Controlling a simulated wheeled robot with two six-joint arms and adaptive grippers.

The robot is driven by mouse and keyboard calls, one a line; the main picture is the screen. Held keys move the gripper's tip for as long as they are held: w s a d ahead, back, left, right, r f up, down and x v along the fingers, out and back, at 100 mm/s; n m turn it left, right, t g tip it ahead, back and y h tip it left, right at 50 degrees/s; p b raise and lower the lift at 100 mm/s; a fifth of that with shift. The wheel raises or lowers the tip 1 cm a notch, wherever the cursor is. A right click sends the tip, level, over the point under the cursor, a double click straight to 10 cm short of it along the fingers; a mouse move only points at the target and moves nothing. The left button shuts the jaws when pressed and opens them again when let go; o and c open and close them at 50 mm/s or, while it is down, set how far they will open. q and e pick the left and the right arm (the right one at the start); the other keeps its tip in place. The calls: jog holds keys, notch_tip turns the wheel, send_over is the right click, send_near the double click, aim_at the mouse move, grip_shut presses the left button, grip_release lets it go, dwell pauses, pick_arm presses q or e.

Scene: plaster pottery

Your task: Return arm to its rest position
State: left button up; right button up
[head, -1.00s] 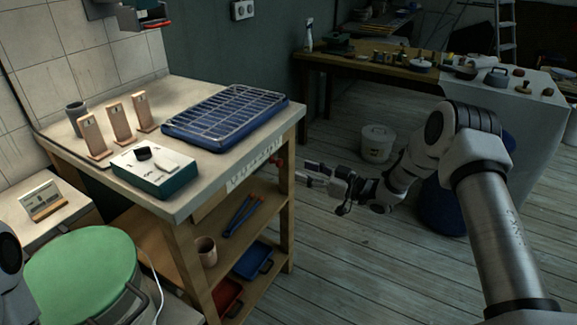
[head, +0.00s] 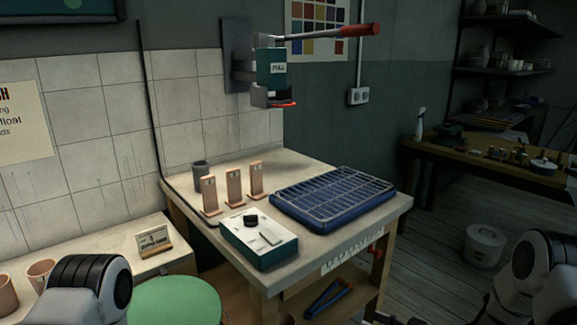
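No gripper shows clearly in the head view. Part of my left arm is at the bottom left corner, and its gripper is out of the picture. Part of my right arm is at the bottom right. A small dark piece at the bottom edge, beside the bench, may be the tip of my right gripper (head: 382,318); its fingers cannot be made out. The workbench (head: 315,235) stands between the arms. I see nothing held.
The bench carries a blue rack tray (head: 335,193), a green-and-white box (head: 259,238), upright tan pieces and a grey cup (head: 200,174). A wall-mounted press (head: 271,75) hangs above. A green stool (head: 175,302) and a white bucket (head: 483,246) flank the bench.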

jog(key=s+a+f+m+g+h, duration=0.2)
jog(key=s+a+f, duration=0.2)
jog(key=s+f, duration=0.25)
jog(key=s+d+f+m+g+h, duration=0.1)
jog(key=s+f+m+g+h, duration=0.3)
jog(key=s, duration=0.6)
jog(key=s+d+f+n+g+h, duration=0.15)
jog(key=s+f, duration=0.35)
jog(key=s, duration=0.6)
jog(key=s+d+m+g+h, duration=0.2)
jog(key=s+g+h, duration=0.1)
jog(key=s, duration=0.5)
notch_tip(320, 180, up, 13)
jog(key=d+p, duration=0.1)
jog(key=p, duration=1.1)
jog(key=shift+s+g, duration=0.4)
jog(key=shift+g, duration=0.05)
jog(key=shift+f+p, duration=0.1)
jog(key=shift+p, duration=0.2)
